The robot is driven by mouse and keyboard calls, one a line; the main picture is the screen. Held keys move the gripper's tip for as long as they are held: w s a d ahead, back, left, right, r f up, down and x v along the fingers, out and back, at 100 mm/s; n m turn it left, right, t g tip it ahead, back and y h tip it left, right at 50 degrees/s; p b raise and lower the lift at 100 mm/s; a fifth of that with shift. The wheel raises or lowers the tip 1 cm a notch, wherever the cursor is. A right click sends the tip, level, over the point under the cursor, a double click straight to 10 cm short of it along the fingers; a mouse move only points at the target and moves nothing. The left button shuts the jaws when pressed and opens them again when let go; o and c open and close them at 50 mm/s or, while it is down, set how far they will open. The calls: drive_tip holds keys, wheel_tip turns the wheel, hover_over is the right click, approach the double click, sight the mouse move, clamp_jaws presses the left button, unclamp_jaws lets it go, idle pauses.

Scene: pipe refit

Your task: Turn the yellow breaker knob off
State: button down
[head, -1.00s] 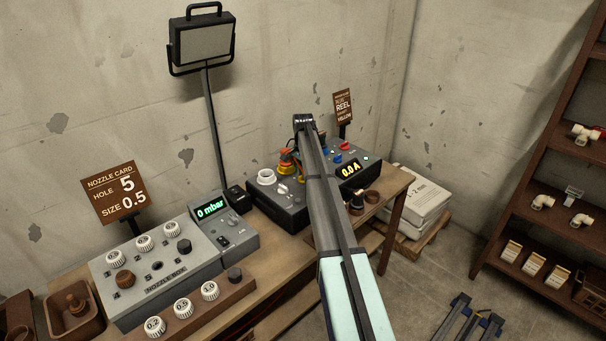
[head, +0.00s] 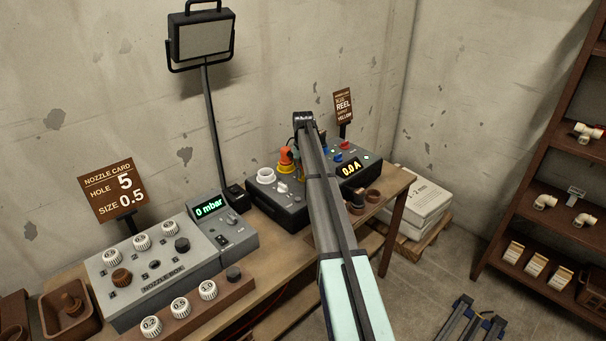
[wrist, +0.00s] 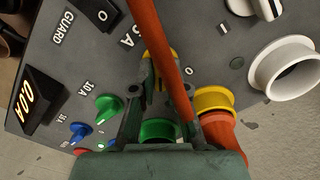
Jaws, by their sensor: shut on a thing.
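The yellow breaker knob (wrist: 150,72) shows in the wrist view on the grey breaker panel (wrist: 215,45), partly hidden by an orange-red cable crossing in front. My gripper (wrist: 158,88) has its two fingers on either side of the knob and is shut on it. The exact contact is partly covered by the cable. In the head view my arm reaches over the grey breaker box (head: 292,213), hiding the gripper tips and the yellow knob.
A green socket (wrist: 158,129) and a yellow-ringed socket (wrist: 213,98) with an orange plug lie close by. A green knob (wrist: 108,106), a blue knob (wrist: 80,131) and a white socket (wrist: 284,68) flank them. The display (head: 351,170) reads 0.0 A. The nozzle box (head: 155,265) stands left.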

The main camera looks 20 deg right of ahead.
drive_tip(key=n, duration=0.4)
drive_tip(key=shift+n+b, duration=0.3)
drive_tip(key=shift+b, duration=0.05)
drive_tip(key=shift+n, duration=2)
drive_tip(key=c, duration=1.2)
unclamp_jaws()
wheel_tip(320, 180, up, 12)
